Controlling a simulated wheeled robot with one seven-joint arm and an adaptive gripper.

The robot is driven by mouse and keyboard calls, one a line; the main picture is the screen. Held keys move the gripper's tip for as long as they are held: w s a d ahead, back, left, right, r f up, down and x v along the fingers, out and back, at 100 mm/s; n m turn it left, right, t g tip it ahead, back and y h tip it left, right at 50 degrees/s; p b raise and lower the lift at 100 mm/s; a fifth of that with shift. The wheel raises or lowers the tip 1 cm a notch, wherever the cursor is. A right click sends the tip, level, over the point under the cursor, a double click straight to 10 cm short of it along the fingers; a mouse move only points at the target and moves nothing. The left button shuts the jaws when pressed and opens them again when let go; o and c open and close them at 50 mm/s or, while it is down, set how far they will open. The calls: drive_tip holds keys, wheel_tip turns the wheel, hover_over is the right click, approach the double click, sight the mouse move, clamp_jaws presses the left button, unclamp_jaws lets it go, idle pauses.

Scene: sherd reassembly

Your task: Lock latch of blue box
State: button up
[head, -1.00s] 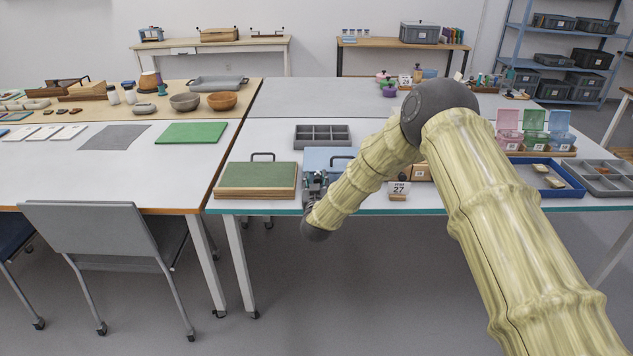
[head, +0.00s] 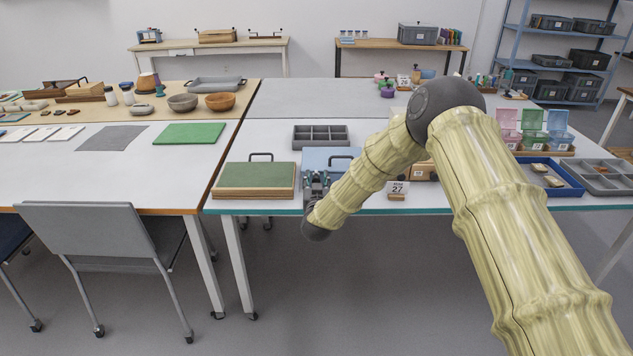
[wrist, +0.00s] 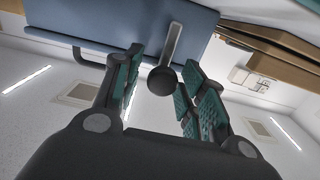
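The blue box (head: 318,158) lies on the near edge of the white table, with a dark carrying handle behind it. Its front is partly hidden by my arm and gripper in the head view. In the wrist view the blue panel (wrist: 115,18) fills the top, with a grey latch lever (wrist: 174,42) ending in a round black knob (wrist: 162,80). My gripper (head: 316,180) is at the box's front. In the wrist view its teal-padded fingers (wrist: 163,66) are open, one on each side of the knob, with gaps visible.
A green-topped wooden case (head: 256,178) sits just left of the blue box. A date block reading 27 (head: 397,189) and a wooden box stand to the right. A grey divided tray (head: 320,136) lies behind.

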drive_tip(key=shift+s, duration=0.1)
drive_tip(key=s, duration=1.2)
drive_tip(key=shift+w, duration=0.1)
drive_tip(key=s+d+f+g+p, duration=0.1)
drive_tip(key=s+d+f+g, duration=0.2)
drive_tip(key=s+f, duration=0.4)
drive_tip(key=s+d+f+n+g+y+p, duration=0.1)
drive_tip(key=s+d+f+g, duration=0.25)
drive_tip(key=s+f, duration=0.4)
drive_tip(key=s+d+f+g+p, duration=0.1)
drive_tip(key=s+d+f+g, duration=0.1)
drive_tip(key=s+d+f, duration=0.35)
drive_tip(key=s+d+f+g, duration=0.1)
drive_tip(key=s+d+g, duration=0.2)
drive_tip(key=s, duration=0.9)
drive_tip(key=s+d+f+g+p, duration=0.1)
drive_tip(key=s+d+f+g, duration=0.1)
drive_tip(key=s, duration=0.9)
drive_tip(key=s+d+f+m+g+p, duration=0.1)
drive_tip(key=s+d+g, duration=0.3)
drive_tip(key=s, duration=0.8)
drive_tip(key=shift+s+d+f+h, duration=0.35)
drive_tip(key=shift+d+f+h, duration=0.05)
drive_tip(key=shift+d+f, duration=0.15)
drive_tip(key=shift+g, duration=0.25)
